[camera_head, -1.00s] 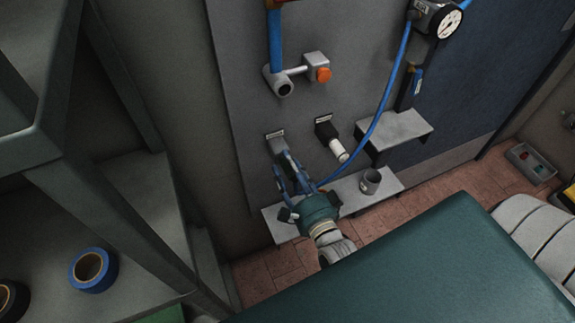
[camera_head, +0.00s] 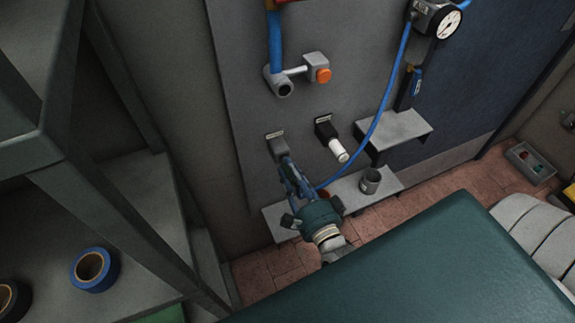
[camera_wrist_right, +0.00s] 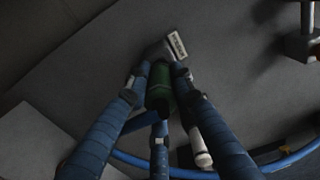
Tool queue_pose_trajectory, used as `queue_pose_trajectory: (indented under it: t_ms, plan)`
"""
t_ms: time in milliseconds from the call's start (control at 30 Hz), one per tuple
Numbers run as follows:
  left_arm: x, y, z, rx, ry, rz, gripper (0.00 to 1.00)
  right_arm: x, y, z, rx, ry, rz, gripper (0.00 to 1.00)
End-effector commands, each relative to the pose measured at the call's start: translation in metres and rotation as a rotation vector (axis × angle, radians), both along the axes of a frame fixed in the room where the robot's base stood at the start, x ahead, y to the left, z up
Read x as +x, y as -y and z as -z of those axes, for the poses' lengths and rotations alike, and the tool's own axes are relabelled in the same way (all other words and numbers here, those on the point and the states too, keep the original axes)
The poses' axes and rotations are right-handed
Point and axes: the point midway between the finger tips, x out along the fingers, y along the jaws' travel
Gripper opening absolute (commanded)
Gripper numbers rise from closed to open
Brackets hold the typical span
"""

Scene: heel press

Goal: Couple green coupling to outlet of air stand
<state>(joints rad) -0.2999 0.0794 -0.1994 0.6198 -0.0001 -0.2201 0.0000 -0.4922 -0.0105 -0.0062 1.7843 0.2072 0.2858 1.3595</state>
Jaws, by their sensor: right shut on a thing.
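My right gripper (camera_head: 286,164) is in front of the grey panel at the lower left, its blue fingers pointing at a dark labelled outlet block (camera_head: 277,146). In the right wrist view the gripper (camera_wrist_right: 157,72) is shut on the green coupling (camera_wrist_right: 160,84), which sits between its fingers. The coupling's far end meets or nearly meets the labelled outlet block (camera_wrist_right: 155,50); I cannot tell whether it is seated. In the head view the fingers hide the coupling. A blue hose (camera_head: 372,130) runs from the gauge down to the gripper. My left gripper is not in view.
Right of the gripper is a second labelled block with a white nozzle (camera_head: 338,149). A grey ledge (camera_head: 385,187) below carries a metal cup (camera_head: 371,181). A pipe fitting with an orange knob (camera_head: 322,75) is above. A grey shelf rack (camera_head: 130,190) stands left.

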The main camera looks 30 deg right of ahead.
Motion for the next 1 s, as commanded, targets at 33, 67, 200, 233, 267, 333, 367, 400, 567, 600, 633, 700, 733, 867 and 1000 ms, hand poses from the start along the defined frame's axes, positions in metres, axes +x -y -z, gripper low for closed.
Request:
queue_pose_trajectory:
  t_ms: [33, 67, 200, 233, 267, 333, 367, 400, 567, 600, 633, 700, 733, 867, 1000]
  plan:
    - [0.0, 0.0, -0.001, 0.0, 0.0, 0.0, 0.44, -0.002, 0.0, -0.001, 0.0, 0.002, 0.0, 0.0]
    - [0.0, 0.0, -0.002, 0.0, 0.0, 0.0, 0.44, -0.003, 0.0, -0.001, 0.0, 0.002, 0.0, 0.0]
    - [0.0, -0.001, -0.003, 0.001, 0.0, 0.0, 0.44, -0.009, -0.001, -0.001, -0.001, 0.0, -0.001, 0.0]
    - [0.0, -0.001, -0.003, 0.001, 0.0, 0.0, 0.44, -0.01, -0.001, -0.001, -0.001, 0.0, -0.001, 0.0]
    - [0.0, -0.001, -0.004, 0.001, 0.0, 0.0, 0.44, -0.012, -0.001, -0.001, -0.001, 0.0, -0.001, 0.0]
    - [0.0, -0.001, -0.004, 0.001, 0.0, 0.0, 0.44, -0.014, -0.001, -0.001, -0.001, 0.001, -0.001, 0.0]
    - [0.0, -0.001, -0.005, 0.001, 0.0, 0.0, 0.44, -0.015, -0.001, -0.001, -0.001, 0.001, -0.001, 0.0]
    - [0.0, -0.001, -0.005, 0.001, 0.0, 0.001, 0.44, -0.017, -0.001, -0.001, -0.001, 0.001, -0.001, 0.0]
    - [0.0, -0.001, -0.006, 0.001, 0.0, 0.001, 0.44, -0.024, -0.002, -0.001, -0.001, 0.0, -0.001, 0.0]
    - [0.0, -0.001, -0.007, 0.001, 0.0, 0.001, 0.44, -0.025, -0.002, -0.001, -0.001, 0.0, -0.001, 0.0]
    - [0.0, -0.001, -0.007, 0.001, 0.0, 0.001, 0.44, -0.026, -0.002, -0.001, -0.001, 0.0, -0.001, 0.0]
    - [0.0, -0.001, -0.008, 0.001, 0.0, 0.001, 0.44, -0.029, -0.002, -0.001, -0.001, 0.001, -0.001, 0.0]
    - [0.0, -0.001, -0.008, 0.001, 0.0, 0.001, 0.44, -0.03, -0.002, -0.001, -0.001, 0.001, 0.0, 0.0]
    - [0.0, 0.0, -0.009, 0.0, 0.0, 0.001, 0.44, -0.036, -0.002, -0.001, 0.0, 0.0, 0.0, 0.0]
    - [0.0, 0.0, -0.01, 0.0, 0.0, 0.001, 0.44, -0.041, -0.002, -0.001, 0.0, 0.001, 0.0, 0.0]
